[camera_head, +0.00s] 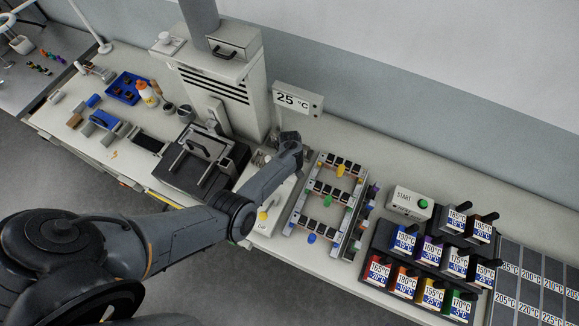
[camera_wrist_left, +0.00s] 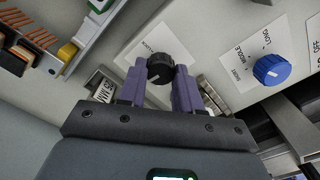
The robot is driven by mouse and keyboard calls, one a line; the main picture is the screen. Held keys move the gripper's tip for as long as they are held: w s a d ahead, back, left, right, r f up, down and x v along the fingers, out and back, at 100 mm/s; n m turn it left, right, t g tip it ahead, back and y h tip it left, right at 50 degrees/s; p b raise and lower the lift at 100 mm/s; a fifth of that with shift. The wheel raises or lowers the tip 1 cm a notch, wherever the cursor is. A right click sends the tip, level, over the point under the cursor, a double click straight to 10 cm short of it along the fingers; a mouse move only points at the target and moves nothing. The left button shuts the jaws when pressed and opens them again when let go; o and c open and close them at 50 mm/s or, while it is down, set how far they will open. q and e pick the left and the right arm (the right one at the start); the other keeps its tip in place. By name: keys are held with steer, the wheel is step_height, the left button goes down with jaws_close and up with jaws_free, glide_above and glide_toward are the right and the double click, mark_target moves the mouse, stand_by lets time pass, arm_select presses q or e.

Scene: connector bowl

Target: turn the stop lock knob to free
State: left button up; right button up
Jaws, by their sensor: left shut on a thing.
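A black knob (camera_wrist_left: 160,69) sits on a white label plate on a light grey panel in the left wrist view. The writing on its label is mostly hidden, so I cannot read its setting. The two purple fingers of my left gripper (camera_wrist_left: 159,84) stand on either side of the knob and are shut on it. In the head view my left gripper (camera_head: 288,140) is at the back of the bench beside the grey machine; its fingertips and the knob are hidden there.
A blue knob (camera_wrist_left: 271,69) on a label with "LONG" and "MIDDLE" is to the right. A rack with coloured clips (camera_head: 325,190) stands right of my gripper, close to it. The tall grey machine (camera_head: 220,85) is at left. A START box (camera_head: 409,203) is farther right.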

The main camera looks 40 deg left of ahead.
arm_select(q)
steer(key=shift+n, duration=0.6)
steer(key=o, duration=1)
steer(key=shift+o, duration=0.2)
steer(key=shift+r, duration=0.1)
step_height(320, 180, up, 11)
steer(key=p, duration=0.3)
steer(key=shift+s+f, duration=0.1)
steer(key=shift+f, duration=0.1)
